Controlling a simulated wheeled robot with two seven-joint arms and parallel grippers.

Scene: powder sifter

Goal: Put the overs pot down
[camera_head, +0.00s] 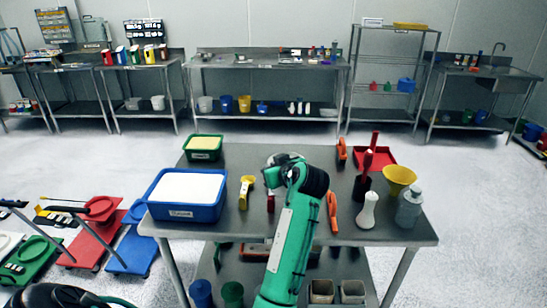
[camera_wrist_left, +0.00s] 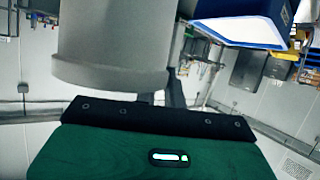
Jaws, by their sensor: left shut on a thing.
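The overs pot (camera_wrist_left: 115,45) is a plain grey cylinder with a thicker rim band, close up in the left wrist view. My left gripper (camera_wrist_left: 150,98) is shut on it; the green hand and its black edge fill the lower part of that view. In the head view my green left arm rises over the middle of the bench, with the hand end (camera_head: 276,162) to the right of the blue tub (camera_head: 180,213). The fingers and the pot are hard to make out there. My right gripper does not show.
The blue tub of white powder and a green tub (camera_head: 203,155) stand on the steel bench (camera_head: 240,152) at left. A yellow scoop (camera_head: 245,190), yellow funnel (camera_head: 398,178), grey bottle (camera_head: 409,207) and red dustpan (camera_head: 378,158) also lie there.

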